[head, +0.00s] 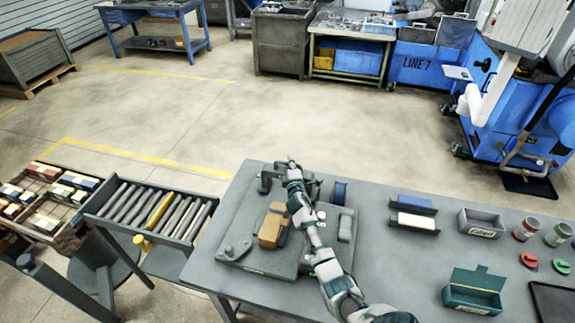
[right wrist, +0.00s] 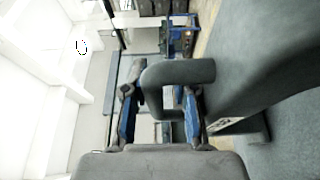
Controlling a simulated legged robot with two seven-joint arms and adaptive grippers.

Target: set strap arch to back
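The strap arch (head: 267,177), a dark grey bent bar, stands at the back of the grey grinder base (head: 233,226). My right gripper (head: 291,166) is at the arch, its arm reaching over the base and hiding part of it. In the right wrist view the arch (right wrist: 180,73) curves between and past the two blue-padded fingers of my right gripper (right wrist: 158,112). The fingers are apart, and a gap shows beside the arch's leg; firm contact is not visible. My left gripper is not in view.
A tan block (head: 272,228) sits on the base. A roller rack (head: 150,210) stands to the left. To the right on the table are a grey bin (head: 481,222), a green box (head: 474,291) and red and green cups.

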